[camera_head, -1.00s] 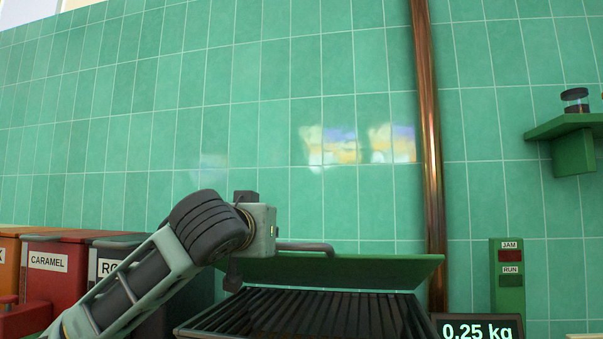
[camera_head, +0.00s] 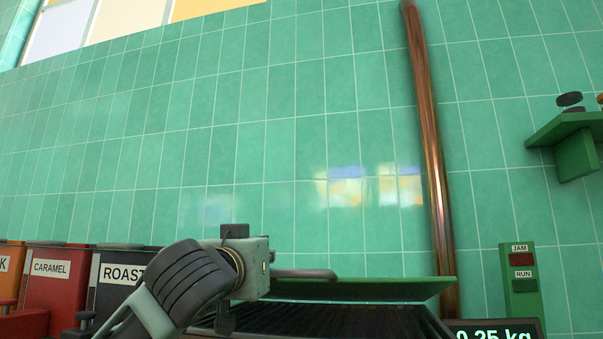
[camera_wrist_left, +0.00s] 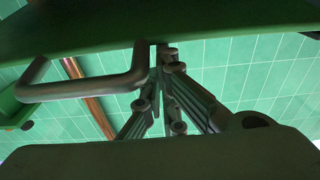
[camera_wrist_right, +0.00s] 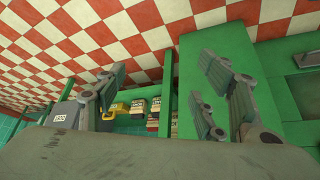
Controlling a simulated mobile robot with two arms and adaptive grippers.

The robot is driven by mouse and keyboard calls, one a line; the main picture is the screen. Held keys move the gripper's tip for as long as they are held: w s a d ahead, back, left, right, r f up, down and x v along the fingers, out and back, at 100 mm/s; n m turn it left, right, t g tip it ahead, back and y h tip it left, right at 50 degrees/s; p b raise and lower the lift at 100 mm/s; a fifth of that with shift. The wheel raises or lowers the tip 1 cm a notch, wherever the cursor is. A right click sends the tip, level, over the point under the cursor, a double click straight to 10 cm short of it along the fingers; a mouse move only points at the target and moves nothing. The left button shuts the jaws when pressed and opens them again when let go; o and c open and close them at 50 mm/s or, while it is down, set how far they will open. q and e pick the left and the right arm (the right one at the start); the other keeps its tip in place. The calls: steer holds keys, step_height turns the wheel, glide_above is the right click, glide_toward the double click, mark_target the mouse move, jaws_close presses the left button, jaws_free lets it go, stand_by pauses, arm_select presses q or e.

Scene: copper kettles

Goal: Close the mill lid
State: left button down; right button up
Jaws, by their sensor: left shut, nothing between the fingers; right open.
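The green mill lid (camera_head: 375,289) stands raised behind the dark slatted top of the mill (camera_head: 330,322), seen nearly edge-on. Its dark bar handle (camera_head: 305,273) sticks out at the left. My left gripper (camera_head: 243,268) is beside the left end of the handle, its fingers mostly hidden in the head view. In the left wrist view, the lid (camera_wrist_left: 200,18) spans the top and the bent handle (camera_wrist_left: 85,92) lies left of my left gripper (camera_wrist_left: 162,52). Its fingers are shut and empty, close to the handle; contact is unclear. My right gripper (camera_wrist_right: 162,75) is open and empty.
Bins labelled CARAMEL (camera_head: 52,280) and ROAST (camera_head: 118,275) stand at left. A copper pipe (camera_head: 430,160) runs up the tiled wall. A JAM/RUN panel (camera_head: 521,283), a weight display (camera_head: 495,331) and a green shelf (camera_head: 572,143) are at right.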

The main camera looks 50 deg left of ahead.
steer(key=w+a+r+t+y+b, duration=0.2)
steer(key=w+a+r+t+b, duration=0.25)
steer(key=w+r+t, duration=0.65)
arm_select(q)
steer(key=shift+t+y, duration=0.5)
steer(key=shift+t, duration=0.1)
steer(key=shift+s+d+f+b, duration=0.2)
steer(key=shift+f+b, duration=0.15)
steer(key=shift+f, duration=0.5)
steer(key=shift+s+d+f+b, duration=0.15)
steer(key=shift+f+b, duration=0.15)
steer(key=shift+f, duration=0.5)
steer(key=shift+s+d+f+b, duration=0.1)
steer(key=shift+s+f+b, duration=0.2)
steer(key=shift+f, duration=0.55)
arm_select(e)
step_height(320, 180, up, 15)
steer(key=a+t+y, duration=0.2)
steer(key=t+y, duration=0.1)
steer(key=t, duration=0.1)
steer(key=shift+w+n+t, duration=0.3)
steer(key=shift+w+t, duration=0.1)
steer(key=shift+w, duration=0.05)
arm_select(q)
steer(key=shift+w, duration=0.1)
